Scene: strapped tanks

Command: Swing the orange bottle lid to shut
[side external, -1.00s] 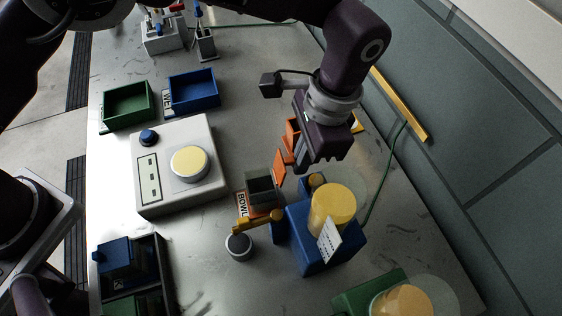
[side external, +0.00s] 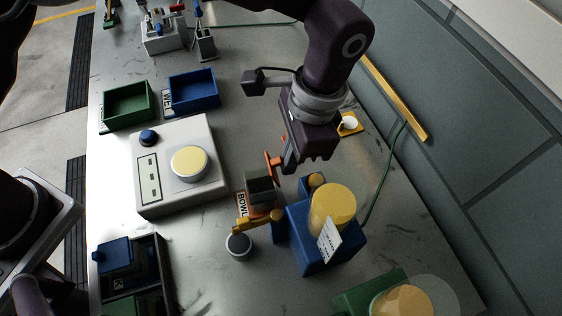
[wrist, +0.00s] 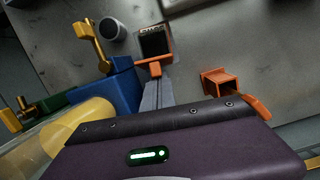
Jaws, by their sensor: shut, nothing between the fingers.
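An orange flap with a small tab, apparently the lid (side external: 272,163), stands raised at the far right edge of a dark open-topped square box (side external: 260,188). The wrist view shows the flap as an orange bar (wrist: 155,68) beside the dark opening of the box (wrist: 155,42). My gripper (side external: 288,168) is shut and empty, with its fingertips right at the flap's outer side; whether they touch it I cannot tell. The fingers (wrist: 158,92) show grey in the wrist view and hide part of the flap.
A blue block (side external: 305,240) with a yellow tank (side external: 333,208) stands close to the right. A yellow arm (side external: 255,222) and round grey cup (side external: 238,246) are in front. An orange hollow piece (wrist: 220,82) lies beside my fingers. A white scale (side external: 180,165) stands left.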

